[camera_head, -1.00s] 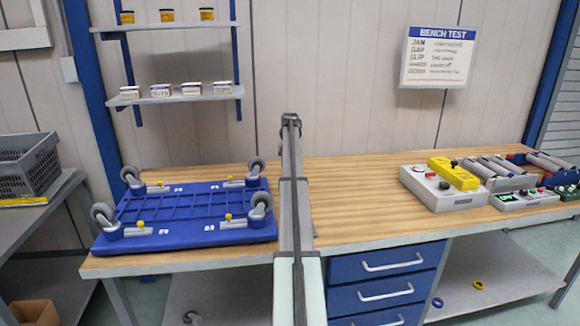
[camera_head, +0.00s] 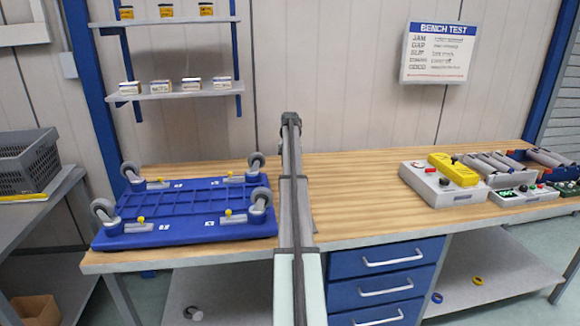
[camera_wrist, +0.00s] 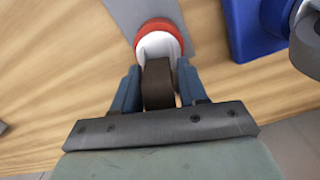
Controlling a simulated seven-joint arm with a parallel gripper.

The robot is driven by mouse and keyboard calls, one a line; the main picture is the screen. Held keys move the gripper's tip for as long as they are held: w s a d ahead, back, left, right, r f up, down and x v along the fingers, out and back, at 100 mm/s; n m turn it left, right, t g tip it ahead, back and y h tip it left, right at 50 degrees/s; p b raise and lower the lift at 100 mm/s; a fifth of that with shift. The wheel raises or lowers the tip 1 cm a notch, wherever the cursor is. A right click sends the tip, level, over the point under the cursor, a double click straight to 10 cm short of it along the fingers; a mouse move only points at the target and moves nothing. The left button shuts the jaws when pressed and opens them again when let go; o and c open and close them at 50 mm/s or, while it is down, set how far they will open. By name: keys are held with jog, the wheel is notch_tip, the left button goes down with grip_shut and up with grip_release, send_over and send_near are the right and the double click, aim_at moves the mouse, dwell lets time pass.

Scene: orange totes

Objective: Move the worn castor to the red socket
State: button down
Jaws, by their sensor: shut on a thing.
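The worn castor (camera_wrist: 157,85), with a dark brown wheel and a pale housing, is between the blue fingers of my gripper (camera_wrist: 157,72) in the wrist view. My gripper is shut on its wheel. The red socket (camera_wrist: 160,24) shows as a red ring around the far end of the pale housing, on a grey strip. I cannot tell whether the housing is seated in it or just above it. In the head view my arm hides the gripper, the castor and the socket.
A blue dolly (camera_head: 180,232) lies wheels-up on the bench's left, with grey castors at its corners; its edge (camera_wrist: 245,30) is close right of my gripper in the wrist view. A grey control box (camera_head: 432,187) and rollers stand at right. Bare wood (camera_head: 350,195) lies between.

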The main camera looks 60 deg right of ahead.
jog(key=shift+f, duration=0.2)
dwell(0.4)
jog(key=c, duration=0.5)
grip_release()
notch_tip(320, 180, up, 14)
jog(key=shift+f, duration=0.1)
dwell(0.6)
